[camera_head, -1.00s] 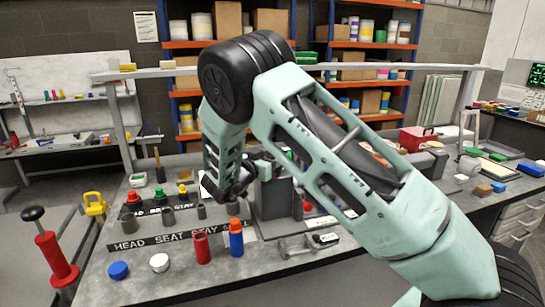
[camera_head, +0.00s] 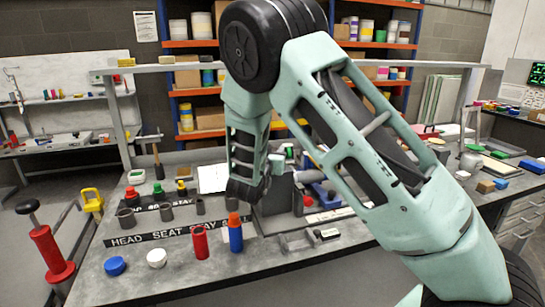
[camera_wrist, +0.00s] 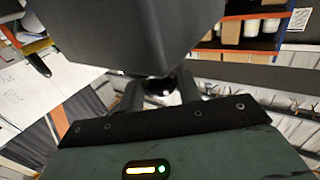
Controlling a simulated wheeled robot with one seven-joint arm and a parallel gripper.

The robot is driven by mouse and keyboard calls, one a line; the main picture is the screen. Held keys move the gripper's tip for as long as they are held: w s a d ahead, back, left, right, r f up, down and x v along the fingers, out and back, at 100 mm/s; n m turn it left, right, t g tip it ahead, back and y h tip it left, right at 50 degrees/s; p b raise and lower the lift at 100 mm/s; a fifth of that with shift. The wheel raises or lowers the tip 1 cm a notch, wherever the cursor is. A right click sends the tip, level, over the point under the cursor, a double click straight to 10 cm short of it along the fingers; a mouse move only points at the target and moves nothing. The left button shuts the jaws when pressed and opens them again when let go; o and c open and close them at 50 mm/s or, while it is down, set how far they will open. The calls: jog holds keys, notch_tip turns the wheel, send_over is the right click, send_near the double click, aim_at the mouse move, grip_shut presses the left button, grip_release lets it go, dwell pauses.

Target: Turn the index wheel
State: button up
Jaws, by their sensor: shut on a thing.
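In the wrist view, my gripper (camera_wrist: 160,88) has its two fingers on either side of a small dark round part (camera_wrist: 158,84), and it is shut on it. A large dark block (camera_wrist: 125,35) fills the view just above and hides most of what lies beyond. In the head view, my arm comes down in front of a grey upright fixture (camera_head: 276,197) on the bench. My fingertips are hidden there. I cannot make out the index wheel clearly in either view, nor tell whether the held part belongs to it.
The grey bench (camera_head: 190,275) holds a red cylinder (camera_head: 200,242), a blue cylinder with an orange top (camera_head: 235,235), a blue cap (camera_head: 115,266) and a white cap (camera_head: 156,258) in front. Lettered strips with dark cups stand at left.

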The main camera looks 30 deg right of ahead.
jog(key=n+t+y+b, duration=0.1)
jog(key=y+b, duration=0.1)
jog(key=n+t+y+b, duration=0.4)
jog(key=y, duration=0.1)
jog(key=shift+s+d+f+b, duration=0.1)
jog(key=shift+d+f+b, duration=0.05)
jog(key=shift+f+b, duration=0.2)
jog(key=n+y+b, duration=0.2)
jog(key=y, duration=0.1)
jog(key=n+t+y+b, duration=0.1)
jog(key=n+y+b, duration=0.1)
jog(key=n+y, duration=0.1)
jog(key=shift+r+y, duration=0.15)
jog(key=shift+y, duration=0.25)
jog(key=n+y, duration=0.1)
jog(key=y, duration=0.1)
jog(key=n+y, duration=0.1)
jog(key=shift+r+y+b, duration=0.2)
jog(key=shift+y+b, duration=0.2)
jog(key=shift+r+n+g+y+p, duration=0.1)
jog(key=shift+n+g+y+p, duration=0.5)
jog(key=shift+n+y, duration=1.35)
jog(key=shift+g+y, duration=0.3)
jog(key=shift+y, duration=0.25)
jog(key=o, duration=0.9)
